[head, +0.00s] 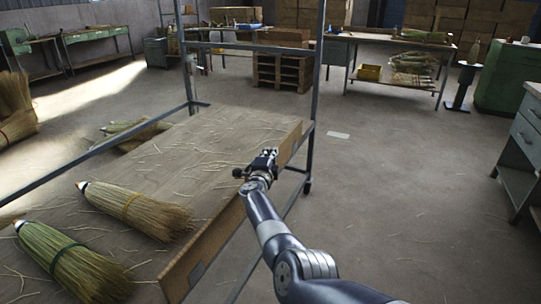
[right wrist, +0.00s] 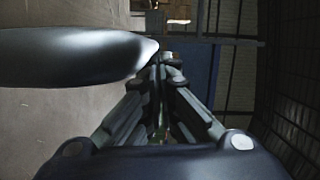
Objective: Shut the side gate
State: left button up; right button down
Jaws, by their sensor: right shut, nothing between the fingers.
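The cart's side gate appears to be the long tan board (head: 212,237) along the right edge of the cart deck (head: 190,165). A dark fitting shows near its near end. I cannot tell whether the board is latched or loose. My right gripper (head: 264,158) is over the board's edge, about midway along, and hides part of it. I cannot tell whether it touches. In the right wrist view its fingers (right wrist: 162,62) are together and hold nothing. My left gripper is in neither view.
Broom heads (head: 140,210) lie on the deck, with another (head: 72,262) nearer. Grey frame posts (head: 315,95) rise at the cart's far end. A green metal drawer cabinet (head: 527,135) stands at the right. A workbench (head: 385,80) stands behind. The floor right of the cart is mostly clear.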

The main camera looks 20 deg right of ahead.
notch_tip(320, 180, up, 10)
dwell(0.7)
